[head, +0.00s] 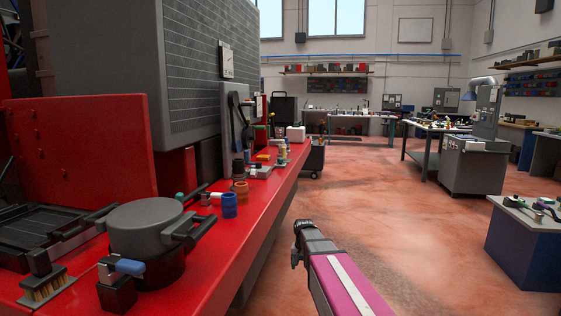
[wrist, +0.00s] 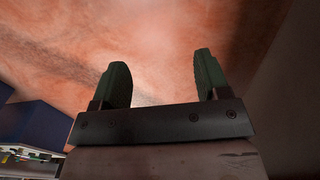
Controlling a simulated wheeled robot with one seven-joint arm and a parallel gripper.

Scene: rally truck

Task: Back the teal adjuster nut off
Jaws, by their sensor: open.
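My gripper (wrist: 161,65) is open, with two dark green fingers apart and nothing between them. A small teal-green rounded piece (head: 179,196) shows behind the grey pot on the bench. I cannot tell whether it is the adjuster nut; no other teal nut can be made out.
A grey machine (head: 474,165) and a blue-sided table (head: 525,252) stand at right. The floor (head: 375,215) between is clear.

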